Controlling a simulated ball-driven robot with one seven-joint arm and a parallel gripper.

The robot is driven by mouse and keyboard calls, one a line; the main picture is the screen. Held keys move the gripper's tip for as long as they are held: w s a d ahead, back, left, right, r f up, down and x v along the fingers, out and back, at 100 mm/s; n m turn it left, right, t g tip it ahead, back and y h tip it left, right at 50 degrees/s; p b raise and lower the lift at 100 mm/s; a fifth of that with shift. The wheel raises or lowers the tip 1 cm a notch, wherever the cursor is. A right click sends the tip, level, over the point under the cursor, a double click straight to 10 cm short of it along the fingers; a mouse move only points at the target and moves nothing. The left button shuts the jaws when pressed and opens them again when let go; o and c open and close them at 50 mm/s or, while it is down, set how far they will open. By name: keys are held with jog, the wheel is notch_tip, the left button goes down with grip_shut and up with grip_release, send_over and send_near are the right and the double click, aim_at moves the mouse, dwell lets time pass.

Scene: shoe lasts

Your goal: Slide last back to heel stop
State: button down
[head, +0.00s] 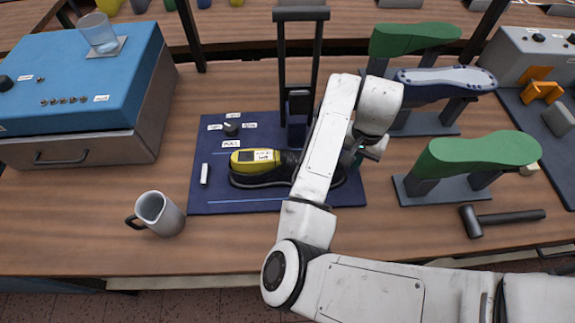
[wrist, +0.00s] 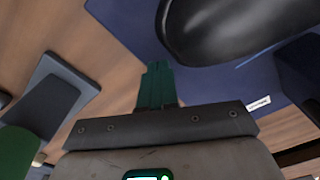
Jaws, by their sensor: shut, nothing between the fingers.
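A yellow last (head: 243,160) with a small label or display sits in a black shoe (head: 262,178) on a dark blue mat (head: 215,195). My arm crosses in front of the shoe's right part and hides some of it. My gripper (head: 353,158) is beside the shoe's right end, partly hidden by my arm. In the wrist view its teal fingers (wrist: 157,84) are together and empty, apart from the smooth black shoe end (wrist: 215,30). A dark upright frame (head: 298,100) stands behind the shoe; I cannot tell whether it is the heel stop.
Right of the mat are green lasts (head: 478,155) on grey stands and a dark blue last (head: 445,82). A hammer (head: 505,218) lies at front right. A metal mug (head: 160,213) and a blue box (head: 85,75) stand on the left. Bare table lies before the mat.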

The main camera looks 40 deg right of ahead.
jog(key=shift+f, duration=0.25)
jog(key=shift+f+b, duration=0.35)
jog(key=shift+b, duration=0.05)
jog(key=shift+f, duration=0.25)
jog(key=shift+r+p, duration=0.3)
jog(key=shift+r, duration=0.1)
jog(key=shift+w+a, duration=0.1)
jog(key=shift+w+a+b, duration=0.2)
jog(key=shift+w+a, duration=0.4)
jog(key=shift+a, duration=0.3)
jog(key=shift+w+a+b, duration=0.15)
jog(key=shift+w+a, duration=0.5)
jog(key=shift+a, duration=0.3)
jog(key=shift+w+a+b, duration=0.2)
jog(key=shift+w+a, duration=0.4)
jog(key=shift+a, duration=0.3)
